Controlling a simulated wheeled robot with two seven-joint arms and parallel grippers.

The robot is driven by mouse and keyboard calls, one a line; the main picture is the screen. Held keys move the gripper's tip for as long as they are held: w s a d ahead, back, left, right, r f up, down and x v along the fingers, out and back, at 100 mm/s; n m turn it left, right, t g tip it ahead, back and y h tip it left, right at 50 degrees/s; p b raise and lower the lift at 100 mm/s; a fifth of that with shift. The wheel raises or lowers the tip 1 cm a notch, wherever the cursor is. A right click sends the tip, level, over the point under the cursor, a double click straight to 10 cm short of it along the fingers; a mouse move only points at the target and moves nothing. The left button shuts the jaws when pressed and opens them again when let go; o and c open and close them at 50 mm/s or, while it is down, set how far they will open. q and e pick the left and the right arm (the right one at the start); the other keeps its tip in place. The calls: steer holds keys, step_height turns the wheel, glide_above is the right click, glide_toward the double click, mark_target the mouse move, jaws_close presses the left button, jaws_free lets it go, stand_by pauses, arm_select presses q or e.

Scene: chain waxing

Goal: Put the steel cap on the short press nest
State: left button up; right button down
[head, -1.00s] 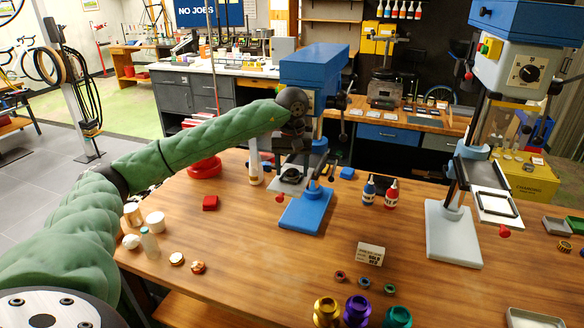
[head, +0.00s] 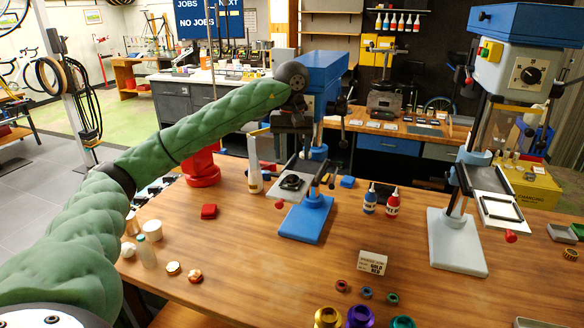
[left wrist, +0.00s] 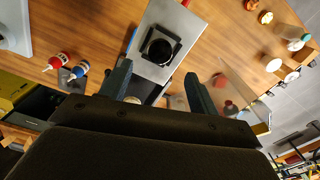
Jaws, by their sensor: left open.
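The blue short press (head: 305,222) stands mid-bench. Its tray (head: 313,190) carries a black square nest (head: 291,183). In the left wrist view the nest (left wrist: 174,40) has a dark round shape (left wrist: 160,49) inside; I cannot tell whether this is the steel cap or the nest's own recess. My left gripper (head: 291,148) is above the nest, beside the press head. No other thing is clearly the steel cap. My right gripper is out of view.
A taller press (head: 452,240) stands at right. Red and blue bottles (head: 381,202) are between the presses. A white-capped bottle (head: 254,175) stands close left of the nest. A copper cap (head: 194,276) and pale pieces lie at left.

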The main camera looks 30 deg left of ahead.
arm_select(q)
step_height(320, 180, up, 5)
steer(key=shift+r+b, duration=0.15)
steer(key=shift+b, duration=0.3)
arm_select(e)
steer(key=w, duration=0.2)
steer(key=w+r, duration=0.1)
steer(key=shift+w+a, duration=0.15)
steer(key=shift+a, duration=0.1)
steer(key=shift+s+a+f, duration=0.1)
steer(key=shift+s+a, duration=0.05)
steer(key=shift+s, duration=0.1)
